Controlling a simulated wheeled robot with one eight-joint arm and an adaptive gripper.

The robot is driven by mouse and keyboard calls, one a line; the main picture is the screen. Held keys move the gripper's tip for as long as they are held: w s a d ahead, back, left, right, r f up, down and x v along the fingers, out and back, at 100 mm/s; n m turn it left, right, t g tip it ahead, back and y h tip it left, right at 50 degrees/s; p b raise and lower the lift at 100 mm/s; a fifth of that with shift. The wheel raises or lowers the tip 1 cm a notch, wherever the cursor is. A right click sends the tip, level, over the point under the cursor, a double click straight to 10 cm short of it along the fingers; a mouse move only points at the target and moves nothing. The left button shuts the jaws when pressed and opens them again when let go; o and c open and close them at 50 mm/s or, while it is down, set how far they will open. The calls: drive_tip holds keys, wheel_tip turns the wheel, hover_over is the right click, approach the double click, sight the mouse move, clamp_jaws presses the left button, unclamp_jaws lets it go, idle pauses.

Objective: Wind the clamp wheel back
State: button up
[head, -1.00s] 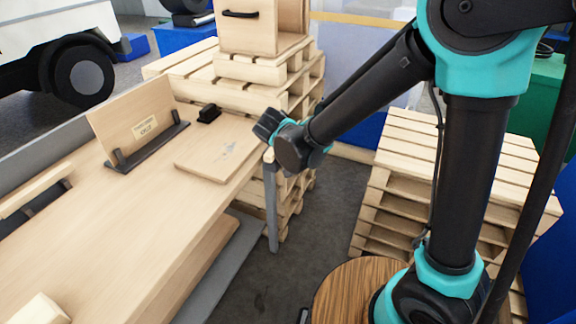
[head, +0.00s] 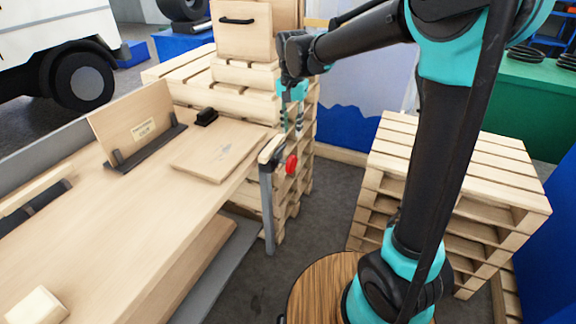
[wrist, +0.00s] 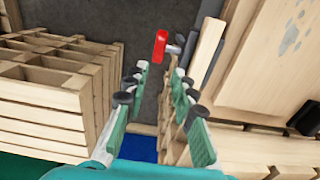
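The red clamp wheel (head: 291,164) sits at the end of the workbench (head: 120,240), near its right corner. In the wrist view the wheel (wrist: 160,46) shows as a red bar, seen edge on, with a short grey stem to its right. My gripper (head: 293,125) points down above the wheel, apart from it. In the wrist view its teal fingers (wrist: 160,80) are spread with nothing between them, and the wheel lies beyond the fingertips.
A wooden board (head: 218,158) lies on the bench near the clamp, with a small black block (head: 207,116) behind it. Pallets (head: 300,190) stand close behind the wheel, and another pallet stack (head: 450,180) stands at right. Dark floor (head: 335,190) is clear between.

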sight(291, 164)
wheel_tip(291, 164, down, 16)
drive_tip(key=shift+r, duration=0.1)
idle(0.4)
clamp_jaws()
